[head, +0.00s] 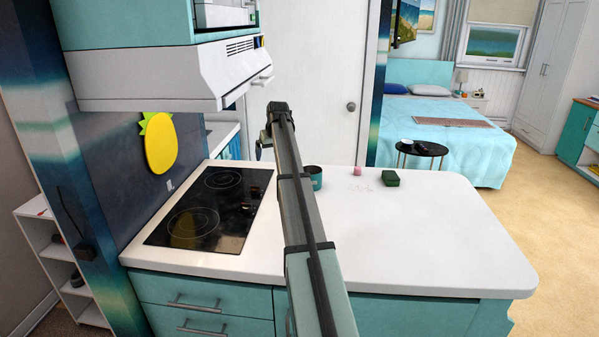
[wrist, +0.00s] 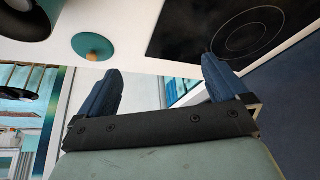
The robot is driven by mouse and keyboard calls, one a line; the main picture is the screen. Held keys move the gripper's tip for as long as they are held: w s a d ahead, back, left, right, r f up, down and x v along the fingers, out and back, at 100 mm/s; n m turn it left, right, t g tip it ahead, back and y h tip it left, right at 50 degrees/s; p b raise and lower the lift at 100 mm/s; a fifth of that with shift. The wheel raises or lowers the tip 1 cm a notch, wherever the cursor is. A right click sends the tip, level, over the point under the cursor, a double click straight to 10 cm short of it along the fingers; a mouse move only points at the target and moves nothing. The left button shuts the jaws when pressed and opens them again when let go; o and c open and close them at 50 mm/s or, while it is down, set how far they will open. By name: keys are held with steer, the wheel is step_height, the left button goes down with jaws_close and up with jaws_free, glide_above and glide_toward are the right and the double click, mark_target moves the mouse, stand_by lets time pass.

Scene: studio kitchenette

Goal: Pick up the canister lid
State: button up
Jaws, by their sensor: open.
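The canister lid (wrist: 92,46) is a round teal disc with a small brown knob. It lies on the white counter at the upper left of the wrist view, between the canister and the cooktop. My arm seems to hide it in the head view. The dark, open-topped teal canister (head: 315,178) stands on the counter just right of my arm; part of it shows at the wrist view's upper left corner (wrist: 42,20). My gripper (wrist: 160,88) is open and empty, its two blue fingers apart, not around the lid. In the head view its end (head: 264,143) is partly hidden.
A black cooktop (head: 212,208) lies left of my arm, under a range hood (head: 165,75). A pink item (head: 361,171) and a green box (head: 390,178) stand right of the canister. The counter's (head: 430,235) right and front parts are clear.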

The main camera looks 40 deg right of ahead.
steer(key=s+d+r+m, duration=0.1)
steer(key=s+d+r, duration=0.15)
steer(key=d, duration=1.05)
steer(key=shift+g, duration=0.4)
steer(key=x, duration=0.8)
steer(key=shift+s+d+f, duration=0.25)
steer(key=shift+d+f, duration=0.05)
steer(key=shift+f, duration=0.15)
steer(key=shift+x, duration=2.7)
steer(key=shift+a, duration=0.1)
steer(key=shift+s+f, duration=0.1)
steer(key=c, duration=1.2)
